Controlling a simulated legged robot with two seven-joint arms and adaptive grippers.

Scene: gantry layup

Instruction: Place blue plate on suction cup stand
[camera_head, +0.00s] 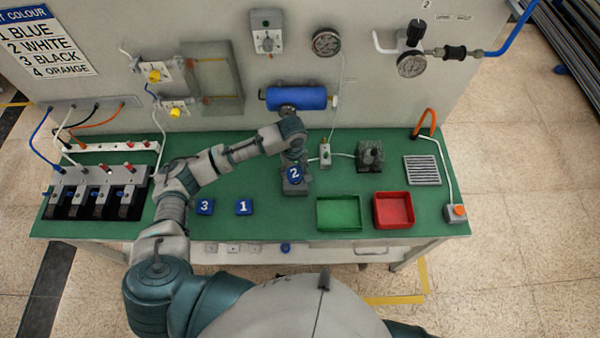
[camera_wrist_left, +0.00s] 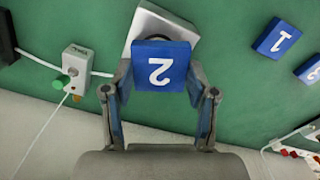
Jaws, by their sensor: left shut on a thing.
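A blue plate marked 2 (camera_head: 295,173) is held in my left gripper (camera_head: 294,164), over the middle of the green bench. The wrist view shows the same plate (camera_wrist_left: 160,66) between the two fingers (camera_wrist_left: 160,88), which are shut on it. A light grey block (camera_head: 295,189), which looks like the suction cup stand, is partly hidden under the plate. In the wrist view the block (camera_wrist_left: 142,22) shows a dark round part, mostly covered by the plate. I cannot tell whether plate and stand touch. My right gripper is not in view.
Blue plates marked 3 (camera_head: 205,207) and 1 (camera_head: 244,208) lie left of the stand. A green tray (camera_head: 339,228) and a red tray (camera_head: 394,226) stand to the right. A small valve box (camera_head: 325,154) with tubing and a dark block (camera_head: 370,156) are behind.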

